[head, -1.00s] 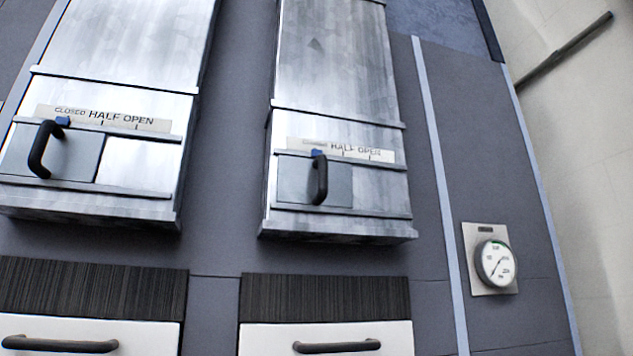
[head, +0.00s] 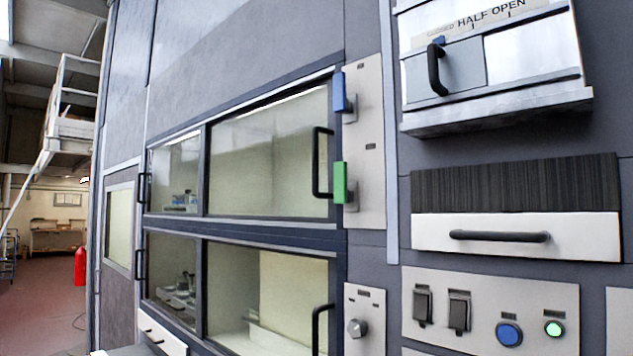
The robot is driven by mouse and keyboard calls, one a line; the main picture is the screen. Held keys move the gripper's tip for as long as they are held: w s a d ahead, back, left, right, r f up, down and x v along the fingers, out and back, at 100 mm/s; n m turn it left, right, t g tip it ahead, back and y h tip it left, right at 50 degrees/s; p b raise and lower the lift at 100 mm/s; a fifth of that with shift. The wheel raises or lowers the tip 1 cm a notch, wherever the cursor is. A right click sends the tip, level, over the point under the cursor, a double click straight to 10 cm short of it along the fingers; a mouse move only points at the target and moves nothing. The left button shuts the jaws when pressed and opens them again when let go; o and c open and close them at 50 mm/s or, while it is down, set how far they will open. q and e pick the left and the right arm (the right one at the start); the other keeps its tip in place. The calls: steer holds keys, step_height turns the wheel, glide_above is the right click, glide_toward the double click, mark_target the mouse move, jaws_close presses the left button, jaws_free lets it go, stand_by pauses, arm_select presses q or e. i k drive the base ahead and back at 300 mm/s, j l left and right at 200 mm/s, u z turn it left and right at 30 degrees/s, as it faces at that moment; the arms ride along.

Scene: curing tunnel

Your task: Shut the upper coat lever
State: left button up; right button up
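Two levers stand one above the other on a pale vertical plate (head: 364,150) in the head view, just right of the upper glazed cabinet. The higher lever has a blue handle (head: 340,92) that is upright. The lower lever has a green handle (head: 340,183), also upright. The small labels beside them are too small to read, so I cannot tell which one is the coat lever. Neither of my grippers is in view.
Glazed sliding doors (head: 268,150) with black pull handles fill the middle. At right are a metal slide box (head: 500,110) marked HALF OPEN, a drawer (head: 515,237) and a switch panel (head: 490,310). A red extinguisher (head: 80,266) stands far left.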

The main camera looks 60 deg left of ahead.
mark_target(342, 195)
steer(key=u, duration=1.65)
